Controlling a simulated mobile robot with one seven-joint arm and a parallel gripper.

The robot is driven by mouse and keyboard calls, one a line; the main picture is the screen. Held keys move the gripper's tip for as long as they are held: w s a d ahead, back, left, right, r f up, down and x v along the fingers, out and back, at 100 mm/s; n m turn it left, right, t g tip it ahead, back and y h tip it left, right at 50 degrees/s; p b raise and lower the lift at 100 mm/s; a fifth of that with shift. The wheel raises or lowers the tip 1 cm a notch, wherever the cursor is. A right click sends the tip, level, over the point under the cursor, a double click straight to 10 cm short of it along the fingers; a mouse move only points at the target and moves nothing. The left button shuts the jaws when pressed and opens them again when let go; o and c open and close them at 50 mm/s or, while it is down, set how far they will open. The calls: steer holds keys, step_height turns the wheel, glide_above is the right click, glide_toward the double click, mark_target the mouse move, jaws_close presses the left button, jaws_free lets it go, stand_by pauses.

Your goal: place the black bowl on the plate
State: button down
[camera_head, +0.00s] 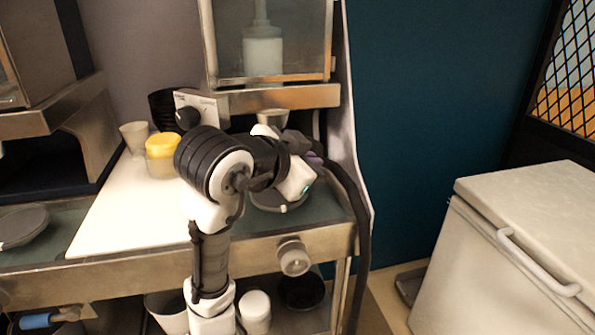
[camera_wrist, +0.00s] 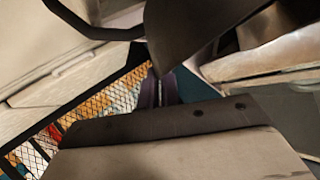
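A black bowl (camera_head: 302,290) sits on the lower shelf below the counter. A grey round plate (camera_head: 279,206) lies on the counter, partly hidden behind my gripper. My gripper (camera_head: 315,158) is raised above the counter's right part, over the plate and well away from the bowl on the shelf. Its purple fingers also show close together in the wrist view (camera_wrist: 159,91), with only a thin dark line between them. A large dark curved shape (camera_wrist: 195,30) crosses the top of that view; I cannot tell what it is.
Another grey plate (camera_head: 22,226) lies at the far left. A white board (camera_head: 125,215), a yellow-topped container (camera_head: 161,146) and a white cup (camera_head: 134,136) occupy the counter's left. A glass-fronted cabinet (camera_head: 270,45) hangs above. A white chest (camera_head: 520,240) stands at right.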

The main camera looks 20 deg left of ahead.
steer(key=w+a, duration=0.1)
steer(key=w+a+p, duration=0.1)
steer(key=w, duration=0.1)
steer(key=w+a, duration=0.1)
steer(key=w, duration=0.1)
steer(key=shift+w+a+r, duration=0.1)
steer(key=shift+a, duration=0.15)
step_height(320, 180, down, 2)
steer(key=shift+f+p, duration=0.2)
steer(key=shift+p, duration=0.1)
steer(key=shift+f+p, duration=0.35)
steer(key=shift+f, duration=1.5)
steer(key=shift+w+a+f+p, duration=0.1)
steer(key=shift+f+p, duration=0.2)
steer(key=shift+f, duration=0.25)
steer(key=c, duration=1.6)
jaws_free()
